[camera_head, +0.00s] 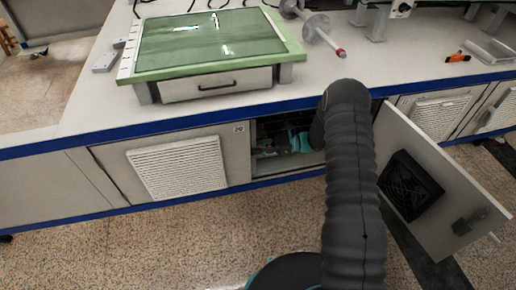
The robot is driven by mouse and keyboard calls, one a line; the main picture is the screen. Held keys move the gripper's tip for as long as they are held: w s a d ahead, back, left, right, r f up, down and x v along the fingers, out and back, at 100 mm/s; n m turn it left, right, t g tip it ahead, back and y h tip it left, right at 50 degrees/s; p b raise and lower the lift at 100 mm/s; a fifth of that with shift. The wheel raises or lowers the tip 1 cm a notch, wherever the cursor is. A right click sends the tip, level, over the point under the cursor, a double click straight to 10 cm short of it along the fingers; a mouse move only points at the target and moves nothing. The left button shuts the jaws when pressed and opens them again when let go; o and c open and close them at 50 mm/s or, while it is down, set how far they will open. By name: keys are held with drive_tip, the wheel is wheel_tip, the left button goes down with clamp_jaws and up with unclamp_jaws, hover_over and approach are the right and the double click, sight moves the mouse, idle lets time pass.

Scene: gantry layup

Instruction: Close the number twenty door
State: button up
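One cabinet door (425,165) under the bench stands wide open, swung out toward me at the right of the opening. Its inner face shows a black square vent box and a latch near the lower free corner. No number shows on the open door's visible face. My dark ribbed arm rises in front of the opening and hides part of it.
The white bench top (400,65) has a blue edge. It bears a green-framed glass panel (210,40) above a drawer (215,84), and a spool rod (322,35). Closed vented doors (437,115) are at right. Speckled floor (180,245) is clear in front at left.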

drive_tip(key=shift+s, duration=0.1)
idle(0.4)
drive_tip(key=w+d, duration=0.1)
drive_tip(key=d, duration=1)
drive_tip(key=shift+w+d, duration=0.2)
drive_tip(key=shift+d, duration=0.2)
